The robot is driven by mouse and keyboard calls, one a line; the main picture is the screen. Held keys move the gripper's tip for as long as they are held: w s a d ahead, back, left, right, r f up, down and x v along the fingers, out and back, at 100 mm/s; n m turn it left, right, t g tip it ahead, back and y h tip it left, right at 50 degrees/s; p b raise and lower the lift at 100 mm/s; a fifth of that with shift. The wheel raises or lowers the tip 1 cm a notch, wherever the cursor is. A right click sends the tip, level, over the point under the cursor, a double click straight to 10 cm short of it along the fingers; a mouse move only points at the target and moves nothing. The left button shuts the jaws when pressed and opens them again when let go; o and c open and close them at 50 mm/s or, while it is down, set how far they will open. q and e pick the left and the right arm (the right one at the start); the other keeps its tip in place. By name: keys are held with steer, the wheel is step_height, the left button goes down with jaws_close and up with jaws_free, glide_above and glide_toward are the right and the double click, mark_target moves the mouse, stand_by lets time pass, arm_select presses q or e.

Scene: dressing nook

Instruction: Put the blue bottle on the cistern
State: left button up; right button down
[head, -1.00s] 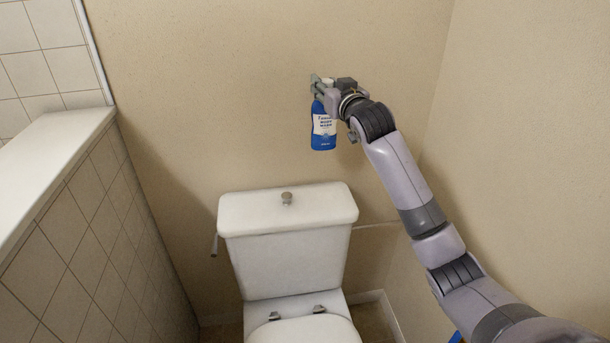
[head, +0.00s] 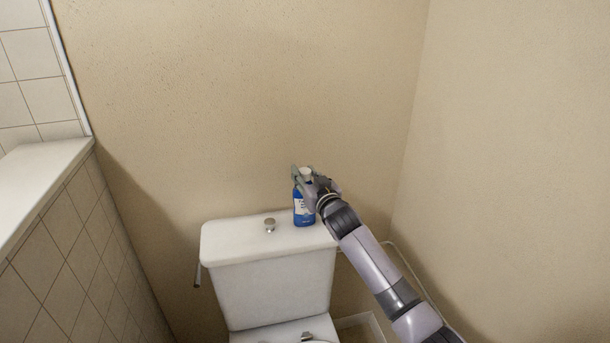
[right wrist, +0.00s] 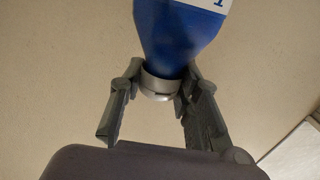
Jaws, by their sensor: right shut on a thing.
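The blue bottle (head: 304,214) is upright, with a white label and a pale cap, over the right part of the white cistern lid (head: 235,241). Its base appears at the lid's surface; I cannot tell whether it touches or hangs just above. My right gripper (head: 304,178) is shut on the bottle's neck, just below the cap, and hides part of the bottle's right side. In the right wrist view, the fingers (right wrist: 160,86) sit on both sides of the pale neck, with the blue body (right wrist: 175,35) beyond. My left gripper is not in view.
A flush knob (head: 270,225) stands on the lid to the left of the bottle. The beige wall (head: 230,120) is close behind. A tiled half wall (head: 70,240) runs along the left. The left part of the lid is clear.

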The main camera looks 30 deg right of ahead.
steer(key=shift+r, duration=0.1)
steer(key=c, duration=1.2)
jaws_free()
steer(key=shift+f, duration=0.2)
steer(key=shift+r, duration=0.15)
steer(key=s+a, duration=0.1)
steer(key=s, duration=1.1)
steer(key=shift+b, duration=0.35)
